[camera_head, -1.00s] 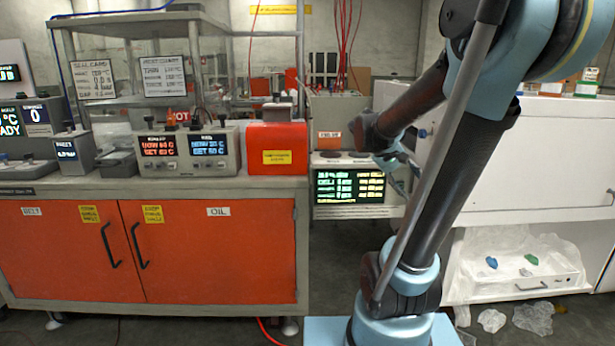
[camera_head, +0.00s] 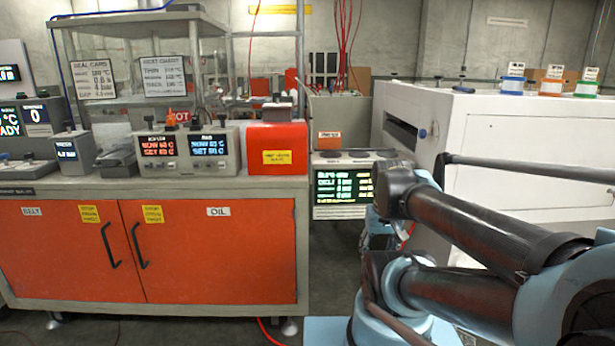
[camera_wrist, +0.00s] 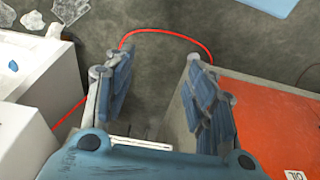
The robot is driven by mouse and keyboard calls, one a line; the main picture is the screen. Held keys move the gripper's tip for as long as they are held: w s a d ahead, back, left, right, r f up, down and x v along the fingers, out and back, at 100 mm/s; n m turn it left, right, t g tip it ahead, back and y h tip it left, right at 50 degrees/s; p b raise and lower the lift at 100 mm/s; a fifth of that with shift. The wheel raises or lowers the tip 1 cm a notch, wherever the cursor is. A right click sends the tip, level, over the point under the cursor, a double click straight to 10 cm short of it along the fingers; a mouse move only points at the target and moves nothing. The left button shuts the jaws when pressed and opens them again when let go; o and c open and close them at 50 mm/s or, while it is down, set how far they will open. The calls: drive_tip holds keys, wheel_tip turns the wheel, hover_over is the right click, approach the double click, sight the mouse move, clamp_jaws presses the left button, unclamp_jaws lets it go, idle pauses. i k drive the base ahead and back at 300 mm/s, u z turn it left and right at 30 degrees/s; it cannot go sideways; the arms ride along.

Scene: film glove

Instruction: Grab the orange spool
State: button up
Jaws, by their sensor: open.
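The orange spool (camera_head: 551,87) stands on top of the white machine at the far right in the head view, between a blue spool (camera_head: 512,84) and a green spool (camera_head: 587,88). Each has a label card above it. My gripper (camera_wrist: 157,75) is open and empty in the wrist view, its padded fingers pointing down over the floor. In the head view it hangs low left of the machine, mostly hidden by my arm, well apart from the orange spool. No spool shows in the wrist view.
The white machine (camera_head: 530,140) has a slot and a blue knob on its left side. An orange-doored bench (camera_head: 205,255) with control boxes stands left. A red cable (camera_wrist: 165,33) lies on the floor below my gripper. Plastic scraps lie at the wrist view's upper left.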

sight(552, 86)
drive_tip(key=z, duration=0.55)
drive_tip(key=k, duration=1.3)
drive_tip(key=z, duration=0.9)
drive_tip(key=i, duration=2.1)
drive_tip(key=u, duration=0.65)
drive_tip(key=i, duration=0.55)
drive_tip(key=u, duration=0.35)
